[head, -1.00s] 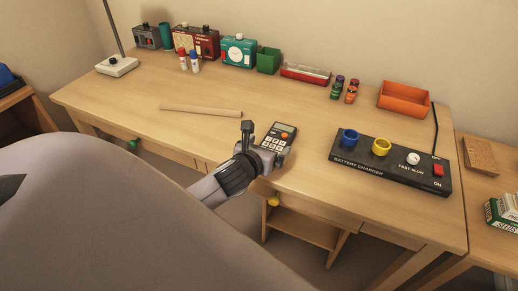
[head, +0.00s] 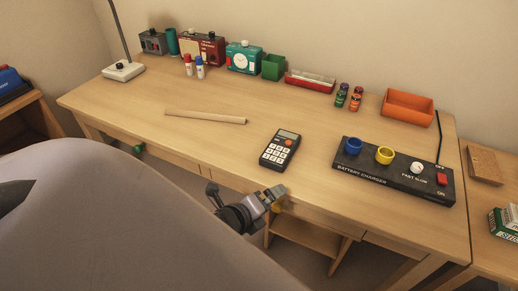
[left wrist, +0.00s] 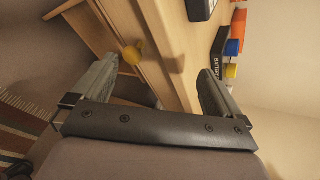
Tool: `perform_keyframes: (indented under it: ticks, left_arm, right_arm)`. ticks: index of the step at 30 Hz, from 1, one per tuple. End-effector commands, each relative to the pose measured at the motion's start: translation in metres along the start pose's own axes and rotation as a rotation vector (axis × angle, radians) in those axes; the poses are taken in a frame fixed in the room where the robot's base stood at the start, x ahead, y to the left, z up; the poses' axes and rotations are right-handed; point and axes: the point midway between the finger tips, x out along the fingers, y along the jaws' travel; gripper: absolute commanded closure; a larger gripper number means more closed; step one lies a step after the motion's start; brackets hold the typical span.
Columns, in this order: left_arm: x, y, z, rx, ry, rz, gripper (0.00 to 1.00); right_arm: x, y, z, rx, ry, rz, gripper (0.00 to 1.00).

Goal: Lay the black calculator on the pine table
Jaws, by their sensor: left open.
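My left gripper (head: 246,190) is open and empty, just in front of the table's front edge and apart from the calculator. In the left wrist view its two fingers stand wide apart (left wrist: 160,70) with nothing held between them. My right gripper is in neither view.
A black battery charger (head: 393,172) is right of the calculator. A wooden strip (head: 205,117) lies behind it to the left. Boxes, bottles and an orange tray (head: 408,108) line the back. A yellow drawer knob (left wrist: 132,55) is near my left gripper.

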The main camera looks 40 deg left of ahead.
Motion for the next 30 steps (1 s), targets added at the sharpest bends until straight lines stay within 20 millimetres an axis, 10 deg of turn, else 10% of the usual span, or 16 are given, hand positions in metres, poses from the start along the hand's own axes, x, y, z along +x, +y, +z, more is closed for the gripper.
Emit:
perform_keyframes:
  ticks: [18, 30]
  left_arm:
    - [-0.047, 0.072, -0.099, -1.672, 0.147, 0.189, 0.0]
    - [-0.053, 0.078, -0.106, -1.87, 0.143, 0.217, 0.0]
  right_arm:
    - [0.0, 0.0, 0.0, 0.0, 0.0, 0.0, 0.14]
    - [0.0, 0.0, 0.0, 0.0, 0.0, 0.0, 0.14]
